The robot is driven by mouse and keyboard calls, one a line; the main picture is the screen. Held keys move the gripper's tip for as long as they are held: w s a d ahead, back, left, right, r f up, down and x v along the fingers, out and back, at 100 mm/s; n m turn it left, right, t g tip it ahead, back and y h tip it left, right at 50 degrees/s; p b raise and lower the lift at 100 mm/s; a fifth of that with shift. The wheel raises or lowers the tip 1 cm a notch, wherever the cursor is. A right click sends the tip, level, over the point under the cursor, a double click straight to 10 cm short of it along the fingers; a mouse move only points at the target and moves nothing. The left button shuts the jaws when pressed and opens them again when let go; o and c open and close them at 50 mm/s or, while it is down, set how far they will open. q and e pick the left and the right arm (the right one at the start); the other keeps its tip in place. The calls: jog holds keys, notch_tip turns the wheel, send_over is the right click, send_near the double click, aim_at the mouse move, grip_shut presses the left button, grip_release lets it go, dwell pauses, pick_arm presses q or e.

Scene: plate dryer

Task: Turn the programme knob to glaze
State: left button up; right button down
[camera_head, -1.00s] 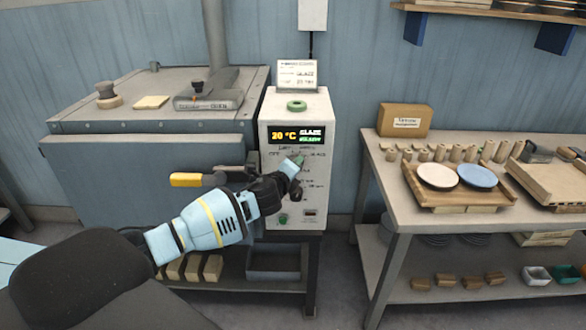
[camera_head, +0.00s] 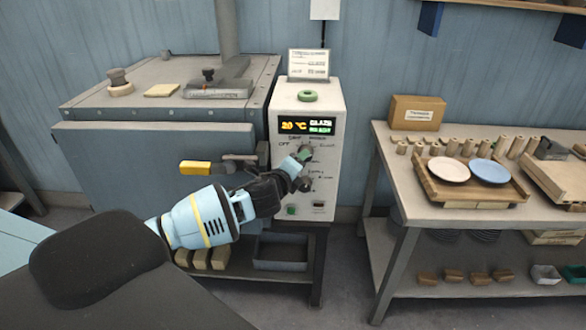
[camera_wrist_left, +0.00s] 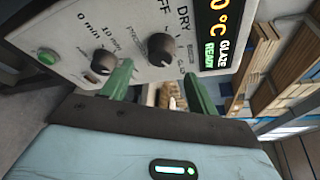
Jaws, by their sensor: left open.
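The control box (camera_head: 330,130) has a lit display (camera_head: 307,126) reading 20 °C, GLAZE and READY. In the left wrist view the dark programme knob (camera_wrist_left: 162,48) sits among printed labels including OFF and DRY; its exact pointing is hard to read. My left gripper (camera_head: 303,155) is at the panel front, its green fingers largely covering the knob in the head view. In the left wrist view the gripper (camera_wrist_left: 158,76) is open, with fingers apart and the knob just beyond the gap; contact cannot be told. My right gripper is not in view.
A second dark knob (camera_wrist_left: 103,61) with minute marks and a green button (camera_wrist_left: 47,56) share the panel. The kiln-like cabinet's yellow handle (camera_head: 201,167) is left of the box. A bench (camera_head: 392,205) with plates stands right, across a gap.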

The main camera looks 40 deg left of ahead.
pick_arm(q)
jog(key=shift+v, duration=1.35)
jog(key=s+d+f+n+g+h, duration=0.2)
jog(key=s+d+f+n, duration=0.2)
jog(key=s+d+f, duration=0.5)
jog(key=s+d+f+n+g+h, duration=0.2)
jog(key=s+d+f+n+h, duration=0.25)
jog(key=f, duration=0.75)
jog(key=s+d+f+n, duration=0.1)
jog(key=s+f+n, duration=0.1)
jog(key=s, duration=0.5)
jog(key=s+d+f+n+g+y, duration=0.1)
jog(key=s+d+f+n, duration=0.1)
jog(key=s+n, duration=0.3)
jog(key=s+d+f+n, duration=0.2)
jog(key=s+f+n, duration=0.2)
jog(key=s, duration=0.6)
jog(key=shift+s+f+g, duration=0.15)
jog(key=shift+f+g, duration=0.05)
jog(key=shift+g, duration=0.2)
jog(key=shift+y, duration=0.25)
